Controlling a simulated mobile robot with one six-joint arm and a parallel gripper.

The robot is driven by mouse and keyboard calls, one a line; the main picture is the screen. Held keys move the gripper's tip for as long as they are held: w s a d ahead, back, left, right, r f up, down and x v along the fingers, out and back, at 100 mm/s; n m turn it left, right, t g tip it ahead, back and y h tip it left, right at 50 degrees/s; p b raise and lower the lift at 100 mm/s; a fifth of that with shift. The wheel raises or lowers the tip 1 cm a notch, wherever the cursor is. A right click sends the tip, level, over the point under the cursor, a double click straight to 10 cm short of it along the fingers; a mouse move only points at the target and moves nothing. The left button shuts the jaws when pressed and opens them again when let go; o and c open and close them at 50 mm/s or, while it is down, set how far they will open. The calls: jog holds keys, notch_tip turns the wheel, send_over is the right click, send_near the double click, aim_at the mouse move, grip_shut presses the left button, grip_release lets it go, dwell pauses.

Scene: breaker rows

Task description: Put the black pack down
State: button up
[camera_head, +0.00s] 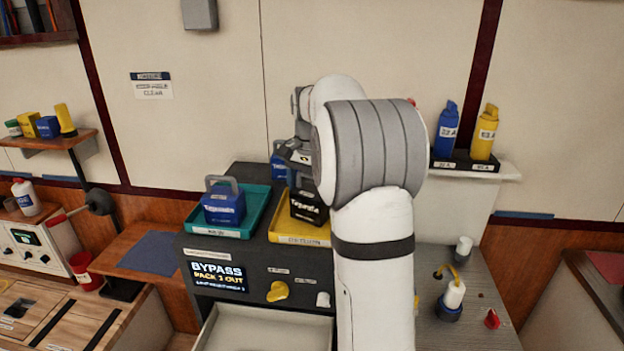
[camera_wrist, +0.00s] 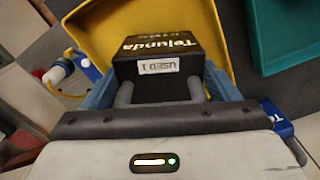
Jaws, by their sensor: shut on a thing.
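The black pack (camera_head: 309,207) has a grey handle and shows at the yellow tray (camera_head: 300,233) on the dark machine. In the wrist view the black pack (camera_wrist: 160,62) carries a white "USED 1" label, with the yellow tray (camera_wrist: 222,22) behind it. My gripper (camera_head: 303,168) is above the pack and shut on its handle. In the wrist view my gripper (camera_wrist: 160,92) is at the handle's two grey posts. The arm hides part of the tray's right side. I cannot tell whether the pack's base touches the tray.
A teal tray (camera_head: 198,219) with a blue pack (camera_head: 223,205) is just left of the yellow tray. Another blue pack (camera_head: 279,165) stands behind.

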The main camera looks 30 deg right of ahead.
aim_at(310, 193)
jog(key=shift+r, duration=0.1)
jog(key=o, duration=1.9)
jog(key=shift+o, duration=0.2)
jog(key=shift+s, duration=0.1)
notch_tip(310, 193, up, 11)
jog(key=shift+r, duration=0.45)
jog(key=s+a+f+n+t, duration=0.25)
jog(key=s+a+n, duration=0.25)
jog(key=s+a, duration=0.55)
jog(key=s+a+f+n+b, duration=0.1)
jog(key=s+a+f+n, duration=0.1)
jog(key=s+f, duration=0.6)
jog(key=s+a+f+n+b, duration=0.2)
jog(key=s+a+f+n, duration=0.1)
jog(key=s+f, duration=0.5)
jog(key=shift+s+a+f+n+t, duration=0.25)
jog(key=shift+s+n+t, duration=0.2)
jog(key=shift+n, duration=0.25)
